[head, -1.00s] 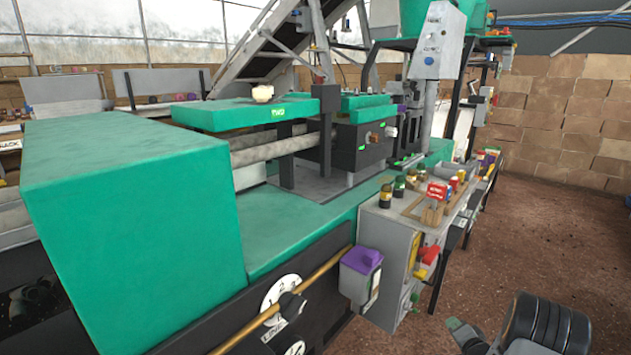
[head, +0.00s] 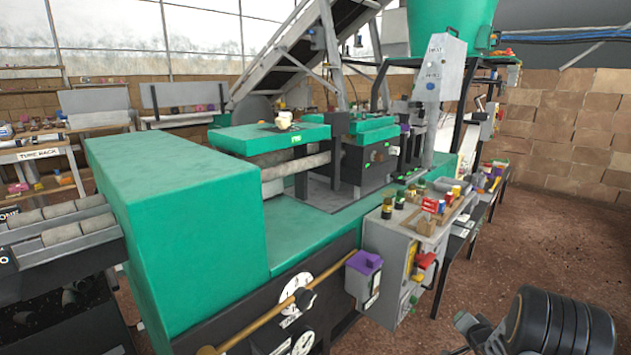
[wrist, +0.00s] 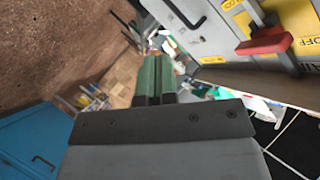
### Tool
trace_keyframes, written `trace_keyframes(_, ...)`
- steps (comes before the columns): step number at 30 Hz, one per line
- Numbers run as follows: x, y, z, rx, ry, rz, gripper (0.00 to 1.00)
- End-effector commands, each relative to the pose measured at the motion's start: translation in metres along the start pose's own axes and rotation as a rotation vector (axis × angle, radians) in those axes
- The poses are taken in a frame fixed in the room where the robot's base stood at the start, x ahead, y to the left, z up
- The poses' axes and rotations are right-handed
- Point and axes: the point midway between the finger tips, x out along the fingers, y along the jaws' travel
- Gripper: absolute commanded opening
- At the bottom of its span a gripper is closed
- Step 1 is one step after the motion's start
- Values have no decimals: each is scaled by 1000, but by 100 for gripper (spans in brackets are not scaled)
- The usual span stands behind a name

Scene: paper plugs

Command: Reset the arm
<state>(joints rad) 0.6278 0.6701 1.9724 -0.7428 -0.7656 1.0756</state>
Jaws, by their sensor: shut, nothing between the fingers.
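My gripper (wrist: 152,80) shows in the wrist view as two green fingers pressed together, with nothing between them. The fingers point away from the dark mounting plate, toward a blurred background of brown floor and a cluttered bench. Part of my arm, dark and ribbed, shows at the lower right of the head view; the fingertips cannot be made out there.
A large green machine (head: 180,230) fills the middle left. Beside it stands a grey control cabinet (head: 390,250) with a purple-topped box (head: 364,262). A red handle (wrist: 264,42) is at upper right in the wrist view. Brown floor (head: 545,240) at right is open.

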Motion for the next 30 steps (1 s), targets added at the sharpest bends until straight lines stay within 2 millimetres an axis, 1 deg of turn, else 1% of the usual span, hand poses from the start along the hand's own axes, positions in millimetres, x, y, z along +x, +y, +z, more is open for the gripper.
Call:
trace_keyframes(1, -12, -26, -20, -36, -2, 22, 0)
trace_keyframes(2, -18, -36, -26, -57, -7, 42, 0)
trace_keyframes(5, -42, -78, -51, -140, -28, 112, 0)
trace_keyframes(6, -56, -99, -63, -177, -40, 144, 0)
trace_keyframes(8, -81, -134, -80, -239, -70, 195, 0)
trace_keyframes(9, -100, -158, -90, -281, -96, 229, 0)
trace_keyframes(11, -132, -192, -101, -339, -144, 277, 0)
trace_keyframes(12, -154, -213, -107, -376, -181, 305, 0)
trace_keyframes(13, -170, -229, -111, -403, -209, 325, 0)
trace_keyframes(14, -188, -243, -113, -426, -237, 343, 0)
trace_keyframes(15, -211, -263, -113, -456, -296, 345, 0)
trace_keyframes(17, -246, -289, -114, -501, -369, 356, 0)
trace_keyframes(18, -268, -304, -113, -529, -418, 359, 0)
trace_keyframes(20, -301, -323, -111, -570, -493, 356, 0)
trace_keyframes(21, -321, -334, -109, -596, -541, 349, 0)
trace_keyframes(24, -364, -356, -102, -652, -650, 319, 0)
trace_keyframes(27, -398, -370, -96, -695, -738, 286, 0)
trace_keyframes(30, -420, -377, -91, -724, -799, 258, 0)
